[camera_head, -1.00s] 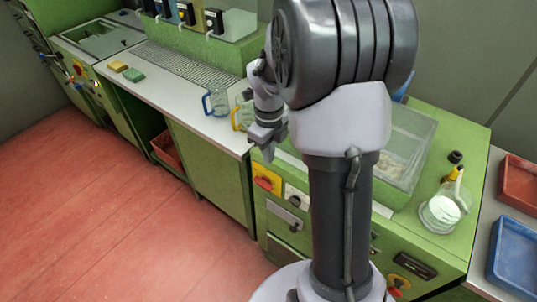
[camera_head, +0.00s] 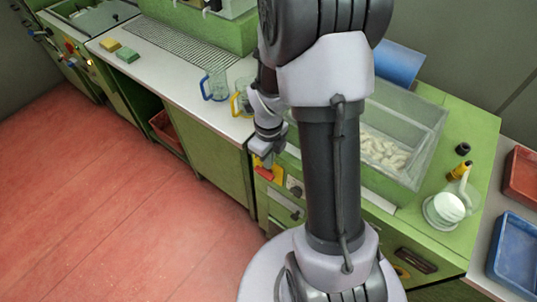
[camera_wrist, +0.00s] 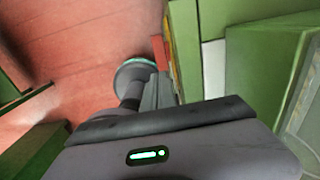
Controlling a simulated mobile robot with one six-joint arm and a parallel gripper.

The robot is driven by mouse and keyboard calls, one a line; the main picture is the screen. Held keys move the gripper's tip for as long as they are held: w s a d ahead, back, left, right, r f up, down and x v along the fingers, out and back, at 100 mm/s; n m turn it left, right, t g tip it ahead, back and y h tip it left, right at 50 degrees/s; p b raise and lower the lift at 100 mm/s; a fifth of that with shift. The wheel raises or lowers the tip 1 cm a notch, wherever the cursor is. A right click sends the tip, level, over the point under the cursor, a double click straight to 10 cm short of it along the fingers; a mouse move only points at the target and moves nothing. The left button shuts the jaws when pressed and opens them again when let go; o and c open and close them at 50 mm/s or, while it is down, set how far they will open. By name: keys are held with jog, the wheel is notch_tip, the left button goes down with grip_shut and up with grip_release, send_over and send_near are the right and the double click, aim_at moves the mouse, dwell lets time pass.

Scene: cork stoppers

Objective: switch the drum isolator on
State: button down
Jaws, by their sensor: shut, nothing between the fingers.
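A red switch handle on a yellow plate (camera_head: 277,173) sits on the front of the green cabinet, partly hidden by my gripper. In the wrist view its red handle (camera_wrist: 160,52) shows edge-on beside the fingers. My gripper (camera_head: 262,158) is shut and empty, pointing down right at this switch; I cannot tell whether it touches the handle. I cannot read a label on either.
A clear tank of corks (camera_head: 405,135) stands on the green cabinet (camera_head: 470,225). A flask with a white top (camera_head: 447,207) is to its right. A blue-handled jug (camera_head: 215,86) and a yellow-handled jug (camera_head: 240,103) stand on the counter. The red floor in front is clear.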

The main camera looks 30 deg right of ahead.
aim_at(272, 179)
notch_tip(272, 179, down, 7)
jog(key=shift+r+b, duration=0.2)
jog(key=shift+b, duration=0.8)
jog(key=b, duration=0.2)
jog(key=s+f+b, duration=0.1)
jog(key=b, duration=0.1)
jog(key=shift+s+d+f, duration=0.1)
jog(key=shift+d+f, duration=0.15)
jog(key=shift+f, duration=0.05)
jog(key=shift+r, duration=0.25)
